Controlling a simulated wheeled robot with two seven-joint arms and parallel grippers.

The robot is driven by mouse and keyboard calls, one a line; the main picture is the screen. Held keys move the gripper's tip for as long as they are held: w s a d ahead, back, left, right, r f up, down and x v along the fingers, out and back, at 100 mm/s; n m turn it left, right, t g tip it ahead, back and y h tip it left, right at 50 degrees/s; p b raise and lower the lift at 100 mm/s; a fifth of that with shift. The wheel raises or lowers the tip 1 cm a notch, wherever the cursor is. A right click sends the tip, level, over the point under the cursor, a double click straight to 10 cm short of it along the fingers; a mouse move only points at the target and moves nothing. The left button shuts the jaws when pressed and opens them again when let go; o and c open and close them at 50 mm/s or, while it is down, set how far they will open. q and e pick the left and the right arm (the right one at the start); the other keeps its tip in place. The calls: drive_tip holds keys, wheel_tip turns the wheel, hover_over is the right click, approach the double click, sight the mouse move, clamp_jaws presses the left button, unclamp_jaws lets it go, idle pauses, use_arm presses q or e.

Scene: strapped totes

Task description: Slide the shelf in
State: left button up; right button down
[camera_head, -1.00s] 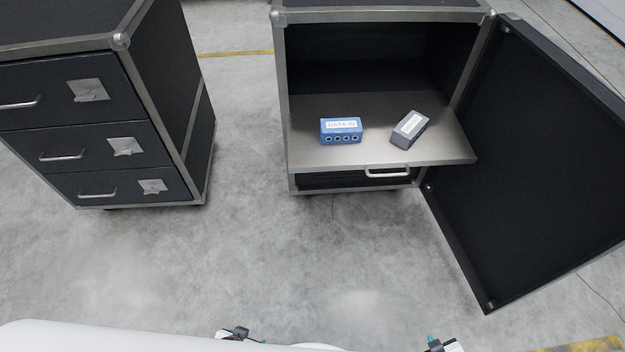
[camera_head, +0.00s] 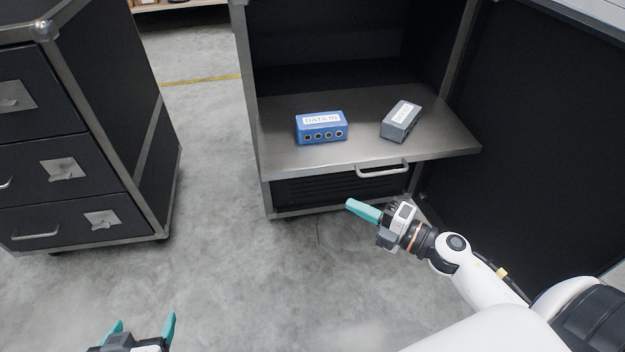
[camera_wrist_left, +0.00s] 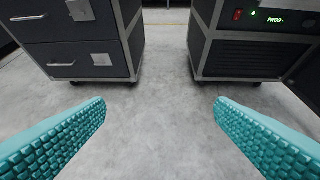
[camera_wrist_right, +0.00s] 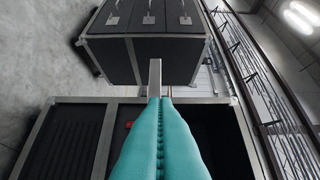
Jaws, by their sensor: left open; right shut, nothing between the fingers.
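The metal shelf (camera_head: 350,152) sticks out of the open black cabinet (camera_head: 252,110), with a bar handle (camera_head: 382,169) under its front edge. A blue DATA IN box (camera_head: 321,127) and a grey labelled box (camera_head: 401,121) rest on it. My right gripper (camera_head: 352,205) is shut and empty, in front of and below the shelf, left of the handle and apart from it in the head view. Its closed teal fingers also show in the right wrist view (camera_wrist_right: 160,105). My left gripper (camera_head: 143,328) is open and empty over the floor at the lower left; its spread fingers show in the left wrist view (camera_wrist_left: 160,115).
The cabinet door (camera_head: 545,130) stands open on the right, behind my right arm. A black drawer cabinet (camera_head: 130,130) with metal handles stands at left. Grey floor (camera_head: 235,270) between and in front of the cabinets is clear.

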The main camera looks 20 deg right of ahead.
approach(306, 169)
drive_tip(key=w+a, duration=0.1)
drive_tip(key=a, duration=0.3)
drive_tip(key=w, duration=0.1)
drive_tip(key=w+b, duration=0.1)
drive_tip(key=shift+w+d, duration=0.3)
drive_tip(key=shift+w, duration=0.1)
use_arm(q)
drive_tip(key=shift+w+d+r+t+h, duration=0.25)
drive_tip(key=shift+w+d+r+t, duration=0.1)
drive_tip(key=shift+w+r+t, duration=0.45)
drive_tip(key=shift+w+d+r+t+h, duration=0.3)
drive_tip(key=shift+w+r+t, duration=0.25)
drive_tip(key=shift+r, duration=0.3)
use_arm(e)
drive_tip(key=shift+w+d, duration=0.15)
drive_tip(key=shift+w, duration=0.4)
